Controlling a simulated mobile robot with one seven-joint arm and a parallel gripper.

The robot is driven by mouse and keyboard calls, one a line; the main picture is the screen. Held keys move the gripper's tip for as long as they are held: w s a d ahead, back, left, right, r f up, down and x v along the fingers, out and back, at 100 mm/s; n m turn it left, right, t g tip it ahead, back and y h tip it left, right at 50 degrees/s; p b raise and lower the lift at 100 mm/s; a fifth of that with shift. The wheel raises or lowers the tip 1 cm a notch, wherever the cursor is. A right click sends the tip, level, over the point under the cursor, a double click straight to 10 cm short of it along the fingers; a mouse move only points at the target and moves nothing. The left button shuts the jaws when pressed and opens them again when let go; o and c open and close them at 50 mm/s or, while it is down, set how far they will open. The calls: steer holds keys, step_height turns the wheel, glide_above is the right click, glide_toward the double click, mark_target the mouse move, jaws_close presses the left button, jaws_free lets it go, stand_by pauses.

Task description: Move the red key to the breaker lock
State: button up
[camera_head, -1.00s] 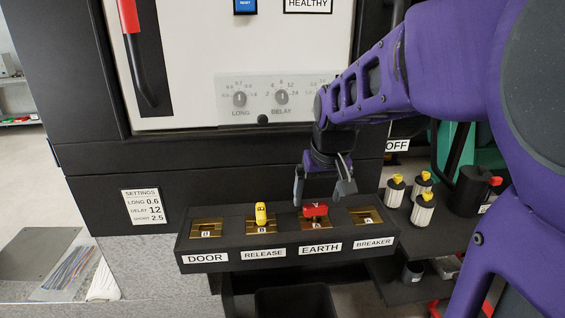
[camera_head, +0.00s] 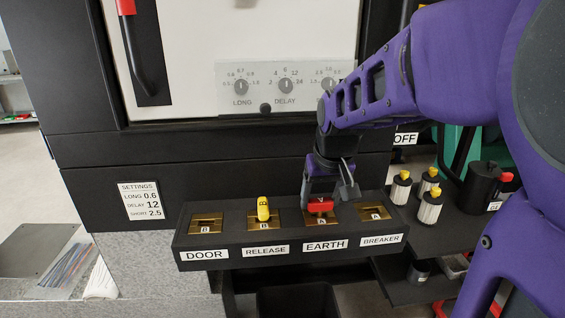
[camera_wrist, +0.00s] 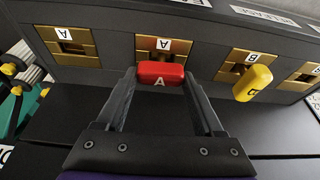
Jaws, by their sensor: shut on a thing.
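The red key (camera_head: 320,204), marked A in the wrist view (camera_wrist: 161,74), is at the EARTH lock (camera_head: 321,221). My gripper (camera_head: 326,200) is shut on the red key, with one finger on each side of it in the wrist view (camera_wrist: 160,80). Whether the key is still seated in the lock or just clear of it I cannot tell. The breaker lock (camera_head: 375,213), a brass plate marked A, is empty to the right of EARTH; in the wrist view it is at the left (camera_wrist: 69,42).
A yellow key (camera_head: 263,208) stands in the RELEASE lock, left of the red key. The DOOR lock (camera_head: 206,223) is empty. Several yellow-topped cylinders (camera_head: 430,203) and a dark canister (camera_head: 482,190) stand to the right. The cabinet front (camera_head: 250,160) rises behind the lock box.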

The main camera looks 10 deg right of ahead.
mark_target(321, 199)
steer(key=shift+c, duration=1.1)
steer(key=shift+r+p, duration=2)
steer(key=shift+r, duration=0.5)
steer(key=shift+d+b, duration=0.4)
steer(key=shift+d, duration=5.6)
steer(key=shift+f, duration=0.1)
steer(key=shift+f+b, duration=0.7)
steer(key=shift+f, duration=0.2)
steer(key=shift+f, duration=0.25)
